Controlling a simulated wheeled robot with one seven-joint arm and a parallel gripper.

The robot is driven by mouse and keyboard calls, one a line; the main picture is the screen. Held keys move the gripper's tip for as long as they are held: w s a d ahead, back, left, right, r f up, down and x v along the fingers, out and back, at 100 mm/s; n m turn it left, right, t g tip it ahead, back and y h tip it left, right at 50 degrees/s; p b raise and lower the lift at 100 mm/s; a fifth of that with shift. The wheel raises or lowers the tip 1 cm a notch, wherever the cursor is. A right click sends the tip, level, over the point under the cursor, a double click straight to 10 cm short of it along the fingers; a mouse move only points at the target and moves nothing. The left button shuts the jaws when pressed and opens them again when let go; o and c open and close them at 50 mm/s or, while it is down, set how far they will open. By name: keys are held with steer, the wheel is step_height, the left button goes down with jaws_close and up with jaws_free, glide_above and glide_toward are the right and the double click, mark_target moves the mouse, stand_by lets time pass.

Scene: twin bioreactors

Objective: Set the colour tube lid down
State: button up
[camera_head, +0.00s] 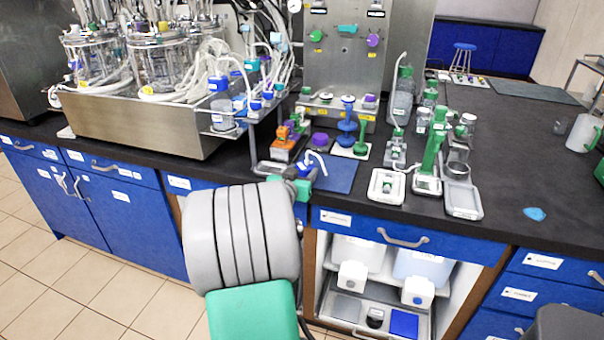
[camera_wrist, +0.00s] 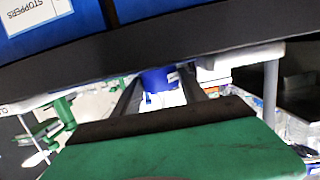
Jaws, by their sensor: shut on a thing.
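My gripper (camera_head: 306,178) is at the bench's front edge, just left of a blue mat, in the head view. In the wrist view my gripper (camera_wrist: 160,98) has its two dark fingers either side of a small blue lid (camera_wrist: 157,79), with a white patch beside it. The gripper is shut on this lid. In the head view the blue lid (camera_head: 309,160) shows only in part at the fingertips, and I cannot tell whether it touches anything below.
The blue mat (camera_head: 338,176) has bare room. An orange device (camera_head: 284,144) and a purple-capped item (camera_head: 320,140) stand close behind my gripper. A blue stand (camera_head: 347,124) and white trays (camera_head: 386,187) are to the right. Bioreactor vessels (camera_head: 160,62) fill the left.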

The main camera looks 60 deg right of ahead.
steer(key=shift+f, duration=0.1)
steer(key=o, duration=1.3)
steer(key=shift+o, duration=0.2)
